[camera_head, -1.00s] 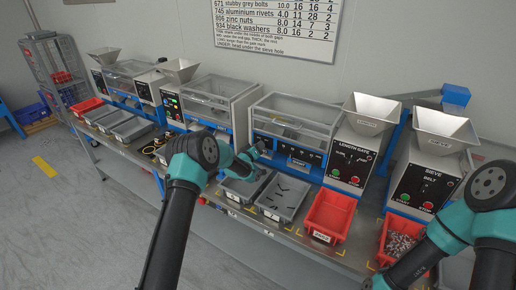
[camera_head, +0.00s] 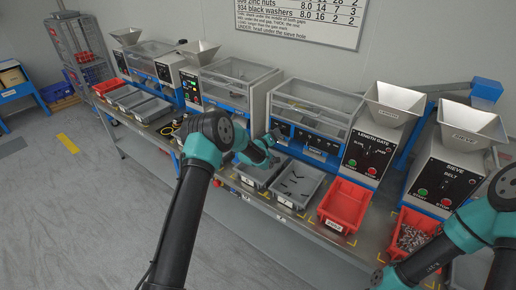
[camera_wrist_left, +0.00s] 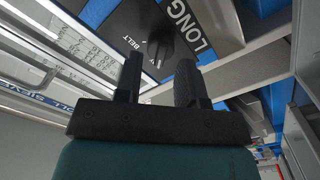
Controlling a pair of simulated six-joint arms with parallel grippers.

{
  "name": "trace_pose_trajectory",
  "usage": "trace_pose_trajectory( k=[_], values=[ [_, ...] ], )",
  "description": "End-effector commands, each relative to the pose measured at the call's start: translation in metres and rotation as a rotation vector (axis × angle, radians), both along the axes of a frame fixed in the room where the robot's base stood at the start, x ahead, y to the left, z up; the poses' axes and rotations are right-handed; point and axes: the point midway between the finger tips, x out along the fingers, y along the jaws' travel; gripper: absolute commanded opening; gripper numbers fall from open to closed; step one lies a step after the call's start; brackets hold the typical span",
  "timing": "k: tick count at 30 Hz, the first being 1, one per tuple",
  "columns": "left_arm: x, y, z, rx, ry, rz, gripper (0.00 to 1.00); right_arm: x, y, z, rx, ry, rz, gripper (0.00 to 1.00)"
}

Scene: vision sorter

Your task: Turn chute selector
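In the left wrist view a black selector knob (camera_wrist_left: 158,50) stands on a dark panel, with BELT printed on one side and LONG on the other. My left gripper (camera_wrist_left: 160,75) is open, its two dark fingers apart and pointing at the knob. The knob shows in the gap between the fingertips; I cannot tell whether they touch it. In the head view my left gripper (camera_head: 275,135) is at the left end of the length gate machine's dark front panel (camera_head: 312,143). The knob is not distinct there. My right gripper is out of sight.
Below the panel, grey bins (camera_head: 298,183) and a red bin (camera_head: 344,207) sit on the bench. The length gate control box (camera_head: 368,155) and sieve box (camera_head: 446,183) stand to the right. A red bin of small parts (camera_head: 412,238) is near my right arm.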

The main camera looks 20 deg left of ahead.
Motion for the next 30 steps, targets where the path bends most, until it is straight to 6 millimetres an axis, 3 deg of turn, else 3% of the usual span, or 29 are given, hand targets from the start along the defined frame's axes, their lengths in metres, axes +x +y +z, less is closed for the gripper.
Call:
trace_pose_trajectory(
  k=[24, 30],
  values=[
    [-0.13, 0.036, -0.001, -0.001, 0.003, 0.002, 0.36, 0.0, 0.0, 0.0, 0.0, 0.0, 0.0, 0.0],
    [-0.151, 0.041, 0.0, -0.002, 0.002, 0.0, 0.36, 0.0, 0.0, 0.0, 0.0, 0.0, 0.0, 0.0]
  ],
)
